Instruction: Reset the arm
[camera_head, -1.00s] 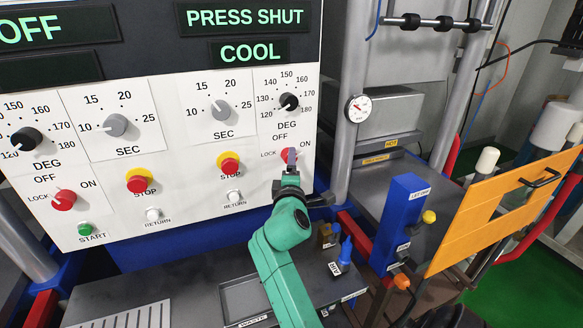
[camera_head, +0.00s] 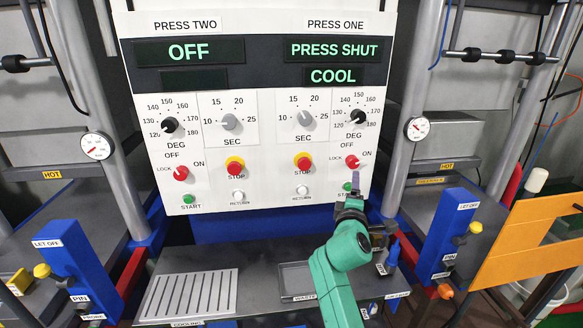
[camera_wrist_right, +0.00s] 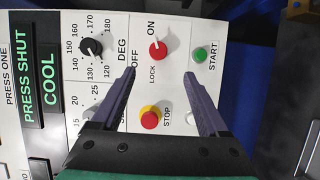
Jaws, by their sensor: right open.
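My right arm comes up from the bottom in the head view, with its right gripper (camera_head: 356,185) in front of the lower right of the control panel (camera_head: 270,200). In the right wrist view the gripper (camera_wrist_right: 170,100) is open and empty, its two fingers apart. Between and beyond them show the red lock knob (camera_wrist_right: 158,50) and the red-on-yellow stop button (camera_wrist_right: 150,117). The green start button (camera_wrist_right: 199,54) is beside the knob, clear of the fingers. The press one display (camera_head: 333,50) reads PRESS SHUT, and the one below it reads COOL. My left gripper is not in view.
Blue let-off posts stand at the left (camera_head: 70,265) and right (camera_head: 448,240). A slotted cooling rack (camera_head: 188,295) and a waste tray (camera_head: 297,268) lie on the bench below the panel. An orange board (camera_head: 530,245) stands at far right.

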